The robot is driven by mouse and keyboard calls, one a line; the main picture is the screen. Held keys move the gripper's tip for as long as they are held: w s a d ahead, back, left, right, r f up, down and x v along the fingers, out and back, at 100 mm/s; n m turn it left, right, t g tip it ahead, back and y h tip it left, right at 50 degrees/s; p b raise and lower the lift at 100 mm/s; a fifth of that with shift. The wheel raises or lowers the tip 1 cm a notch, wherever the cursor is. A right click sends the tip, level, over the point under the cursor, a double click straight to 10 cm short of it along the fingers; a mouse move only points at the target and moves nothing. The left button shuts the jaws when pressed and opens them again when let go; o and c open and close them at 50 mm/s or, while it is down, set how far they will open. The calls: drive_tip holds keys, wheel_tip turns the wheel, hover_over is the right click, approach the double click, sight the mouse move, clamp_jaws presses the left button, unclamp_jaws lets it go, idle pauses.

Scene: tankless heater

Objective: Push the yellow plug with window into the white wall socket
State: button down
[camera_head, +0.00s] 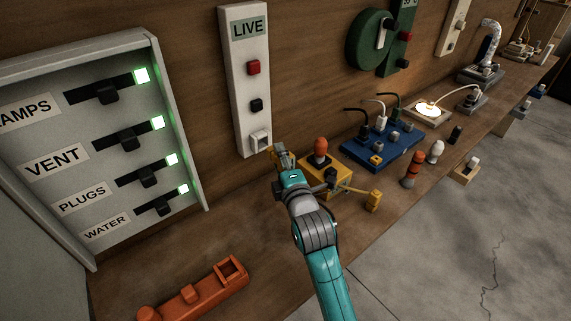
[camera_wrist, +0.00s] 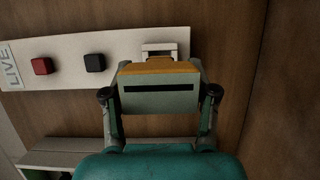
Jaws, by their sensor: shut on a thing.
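The yellow plug (camera_wrist: 160,67) is between the fingertips of my gripper (camera_wrist: 159,71), which is shut on it. A pale block with a dark slot shows just behind the yellow part in the wrist view; I cannot tell whether it belongs to the plug. The white wall socket (camera_head: 260,139) is at the bottom of the LIVE panel. It also shows in the wrist view (camera_wrist: 160,48), directly beyond the plug. The plug's front edge overlaps the socket's near edge there; I cannot tell whether they touch. In the head view my gripper (camera_head: 281,155) is just right of and below the socket.
The LIVE panel (camera_head: 247,98) has a red button (camera_head: 253,67) and a black button (camera_head: 256,105). A yellow box (camera_head: 328,182) with an orange knob stands close right of my gripper. A blue power strip (camera_head: 382,148) is farther right. An orange tool (camera_head: 195,292) lies at front left.

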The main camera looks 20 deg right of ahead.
drive_tip(key=shift+w+a, duration=0.2)
drive_tip(key=shift+w, duration=0.35)
drive_tip(key=shift+w+a, duration=0.15)
drive_tip(key=shift+w, duration=0.35)
drive_tip(key=shift+w+a, duration=0.3)
drive_tip(key=shift+w, duration=0.6)
drive_tip(key=shift+w+a, duration=0.25)
drive_tip(key=shift+w, duration=0.6)
idle(0.9)
drive_tip(key=shift+c, duration=1.2)
unclamp_jaws()
drive_tip(key=s, duration=1.2)
drive_tip(key=shift+a, duration=0.3)
